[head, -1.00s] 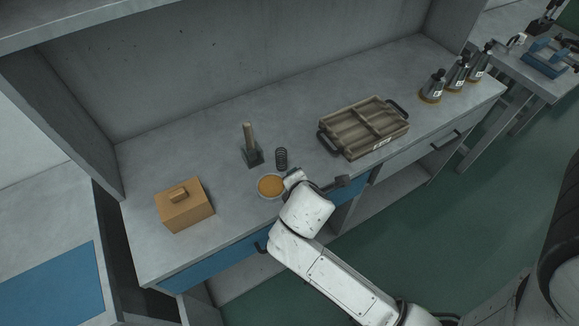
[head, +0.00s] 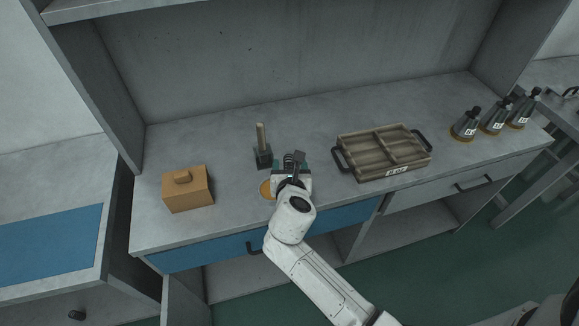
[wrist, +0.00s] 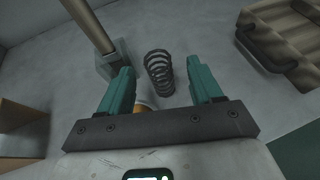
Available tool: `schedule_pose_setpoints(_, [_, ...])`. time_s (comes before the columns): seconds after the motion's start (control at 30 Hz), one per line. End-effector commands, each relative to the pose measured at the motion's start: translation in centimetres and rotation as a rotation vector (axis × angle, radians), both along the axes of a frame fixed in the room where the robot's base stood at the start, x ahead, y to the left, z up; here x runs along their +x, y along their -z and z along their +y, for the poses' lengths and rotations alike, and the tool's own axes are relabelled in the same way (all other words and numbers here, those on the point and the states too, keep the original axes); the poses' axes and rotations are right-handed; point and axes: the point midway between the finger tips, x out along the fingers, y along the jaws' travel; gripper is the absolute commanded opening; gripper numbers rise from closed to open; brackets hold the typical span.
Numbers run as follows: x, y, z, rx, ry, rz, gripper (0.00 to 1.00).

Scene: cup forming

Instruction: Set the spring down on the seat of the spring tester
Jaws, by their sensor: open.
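The dark coil spring (wrist: 160,72) stands on the grey bench, ahead of and between my open fingers in the wrist view. In the head view its top (head: 289,158) shows just behind my gripper (head: 291,170). My gripper (wrist: 161,84) is open, with teal fingers apart and nothing held. Left of the spring is a stand with a dark square base (head: 263,157) and an upright tan post; its base also shows in the wrist view (wrist: 113,60). I cannot tell whether this stand is the spring tester. No other clear tester or seat shows.
A round orange-topped dish (head: 266,189) is partly hidden by my gripper. An orange-brown box (head: 187,188) sits to the left. A divided tray (head: 372,171) with dark handles lies to the right. Bench behind is clear.

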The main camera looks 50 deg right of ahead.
Motion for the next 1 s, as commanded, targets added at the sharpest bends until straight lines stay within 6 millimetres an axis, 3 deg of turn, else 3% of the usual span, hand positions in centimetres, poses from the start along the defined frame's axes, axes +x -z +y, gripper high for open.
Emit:
schedule_pose_setpoints(0.4, [3.0,2.0,-3.2,0.001,0.003,0.000,0.65])
schedule_pose_setpoints(0.73, [3.3,2.2,-3.6,0.002,0.000,0.001,0.65])
schedule_pose_setpoints(1.0, [3.3,2.2,-3.6,0.002,0.000,0.001,0.39])
